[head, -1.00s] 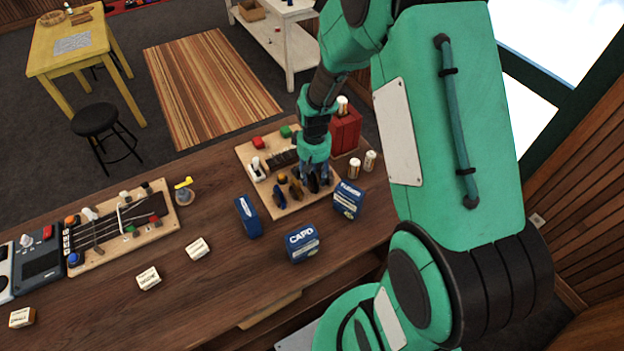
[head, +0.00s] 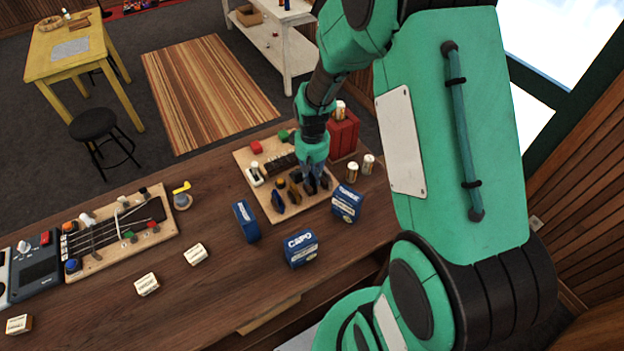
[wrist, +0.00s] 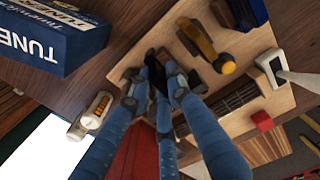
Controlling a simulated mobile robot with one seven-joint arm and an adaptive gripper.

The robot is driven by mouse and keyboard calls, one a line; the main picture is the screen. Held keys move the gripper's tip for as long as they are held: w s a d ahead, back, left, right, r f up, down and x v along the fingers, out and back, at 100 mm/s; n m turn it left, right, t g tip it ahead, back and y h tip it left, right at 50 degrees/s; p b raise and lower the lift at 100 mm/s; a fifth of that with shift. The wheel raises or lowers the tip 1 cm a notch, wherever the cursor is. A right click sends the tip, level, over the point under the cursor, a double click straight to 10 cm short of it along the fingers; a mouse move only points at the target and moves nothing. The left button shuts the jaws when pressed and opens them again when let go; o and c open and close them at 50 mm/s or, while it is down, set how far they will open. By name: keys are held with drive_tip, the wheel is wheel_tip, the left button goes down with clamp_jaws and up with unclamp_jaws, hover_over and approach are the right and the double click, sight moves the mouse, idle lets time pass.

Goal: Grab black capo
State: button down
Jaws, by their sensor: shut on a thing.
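My gripper (head: 314,178) is lowered over the right part of a wooden board on the counter. In the wrist view its blue fingers (wrist: 157,88) are closed around a black capo (wrist: 153,72), which they partly hide. The capo is at or just above the board; I cannot tell whether it touches. The amber capo also shows in the wrist view (wrist: 199,42).
The board (head: 285,215) also carries red and green blocks and a white-handled piece. A blue tuner box (head: 347,202), a blue capo box (head: 301,248) and another blue box (head: 246,221) stand in front. A red case (head: 343,134) and small jars (head: 352,172) stand close by.

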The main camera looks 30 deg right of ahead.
drive_tip(key=shift+s+a+r, duration=0.1)
drive_tip(key=shift+s+r, duration=0.4)
drive_tip(key=shift+r, duration=0.35)
drive_tip(key=s+a+r, duration=0.1)
drive_tip(key=s+a, duration=0.2)
drive_tip(key=s, duration=1.1)
drive_tip(key=shift+s+a+r, duration=0.2)
drive_tip(key=shift+s, duration=0.15)
